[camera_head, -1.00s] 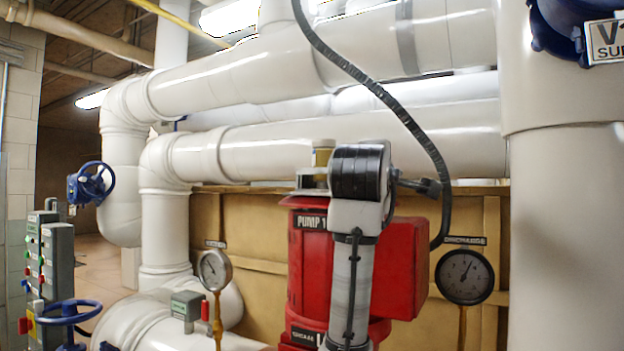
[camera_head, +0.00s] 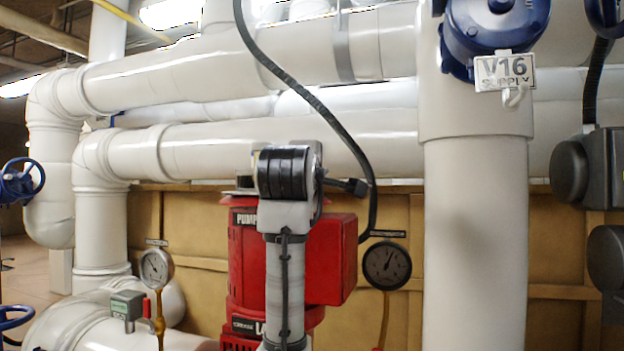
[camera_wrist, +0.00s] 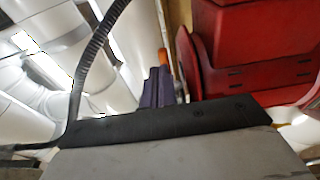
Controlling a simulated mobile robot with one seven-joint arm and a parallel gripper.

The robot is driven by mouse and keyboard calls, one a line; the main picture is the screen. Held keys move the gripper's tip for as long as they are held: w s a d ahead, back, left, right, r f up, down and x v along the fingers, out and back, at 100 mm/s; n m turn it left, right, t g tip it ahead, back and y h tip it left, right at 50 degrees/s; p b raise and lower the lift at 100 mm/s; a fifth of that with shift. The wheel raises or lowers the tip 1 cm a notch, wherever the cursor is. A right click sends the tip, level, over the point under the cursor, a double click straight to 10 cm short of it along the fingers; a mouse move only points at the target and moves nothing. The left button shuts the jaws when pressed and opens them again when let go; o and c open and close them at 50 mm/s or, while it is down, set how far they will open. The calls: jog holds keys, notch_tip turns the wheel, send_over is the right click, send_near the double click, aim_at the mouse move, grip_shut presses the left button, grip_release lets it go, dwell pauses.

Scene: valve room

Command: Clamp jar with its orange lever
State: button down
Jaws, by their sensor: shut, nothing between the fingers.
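I cannot make out a clamp jar in either view. In the wrist view, my gripper (camera_wrist: 158,76) shows as dark purple fingers close together, shut with nothing held. A small orange piece (camera_wrist: 165,58) shows just beyond the fingertips; I cannot tell whether it is a lever or part of a pipe. In the head view, my grey and black arm stands in front of the red pump and my gripper does not show.
The red pump (camera_head: 330,260) stands behind my arm; red casing (camera_wrist: 255,55) fills the wrist view's upper right. Gauges (camera_head: 387,266) flank it. A thick white pipe (camera_head: 475,240) with a blue valve and V16 tag (camera_head: 503,70) rises to the right. Dark round housings (camera_head: 569,172) are farther right.

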jog(key=s+d+b, duration=0.2)
jog(key=s+d, duration=0.1)
jog(key=d, duration=0.4)
jog(key=shift+d+f, duration=0.15)
jog(key=shift+d, duration=0.25)
